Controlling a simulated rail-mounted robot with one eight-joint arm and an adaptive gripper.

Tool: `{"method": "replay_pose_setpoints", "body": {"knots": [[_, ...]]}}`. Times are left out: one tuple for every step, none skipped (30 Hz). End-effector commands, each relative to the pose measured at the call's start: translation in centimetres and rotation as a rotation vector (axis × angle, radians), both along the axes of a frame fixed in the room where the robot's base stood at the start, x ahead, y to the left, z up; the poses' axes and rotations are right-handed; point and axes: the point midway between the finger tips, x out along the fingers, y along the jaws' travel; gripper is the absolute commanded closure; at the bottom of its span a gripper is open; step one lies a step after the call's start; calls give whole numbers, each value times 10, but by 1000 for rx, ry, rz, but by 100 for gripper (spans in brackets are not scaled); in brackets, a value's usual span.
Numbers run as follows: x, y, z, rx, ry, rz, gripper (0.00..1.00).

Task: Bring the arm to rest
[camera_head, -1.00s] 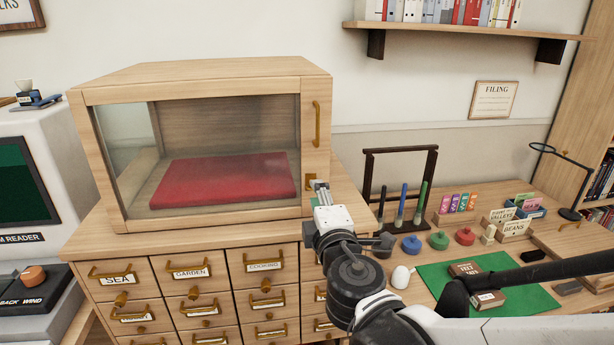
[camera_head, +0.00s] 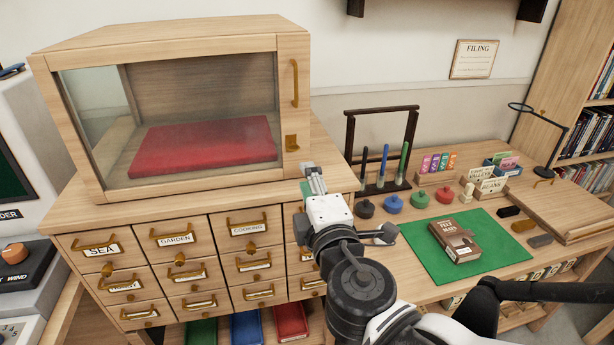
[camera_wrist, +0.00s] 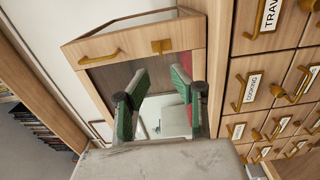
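My gripper (camera_head: 313,182) points up and away in front of the right side of the card-drawer cabinet (camera_head: 168,217), below the glass display case (camera_head: 284,105). In the wrist view, its two green-padded fingers (camera_wrist: 160,105) stand apart with nothing held between them. The display case also shows there (camera_wrist: 185,38), beyond the fingers, with its glass between them. The case door looks shut, and a red cushion (camera_head: 205,145) lies inside. Whether the fingers touch anything cannot be told. My arm reaches in from the lower right.
On the desk to the right, a brown book or box (camera_head: 454,240) lies on a green mat (camera_head: 424,264). Several coloured lidded pots, a dark rack (camera_head: 383,110) with tubes, card holders and a lamp (camera_head: 540,115) stand behind. Coloured trays (camera_head: 247,328) sit below the drawers.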

Motion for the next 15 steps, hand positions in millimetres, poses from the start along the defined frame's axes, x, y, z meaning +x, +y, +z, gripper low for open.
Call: {"method": "replay_pose_setpoints", "body": {"knots": [[0,0,0,0,0,0,77],[0,0,0,0,0,0,77],[0,0,0,0,0,0,77],[0,0,0,1,1,-1,77],[0,-1,0,5,3,-4,77],[1,-5,0,16,9,-13,77],[2,-9,-1,29,16,-24,77],[3,-14,-1,48,27,-40,77],[4,-23,-2,81,45,-68,77],[6,-32,-4,112,63,-93,77],[7,-42,-6,150,84,-124,77],[7,-57,-9,206,115,-169,77],[7,-68,-12,251,141,-205,77],[6,-80,-16,299,169,-245,77],[5,-95,-21,365,207,-296,77]]}}
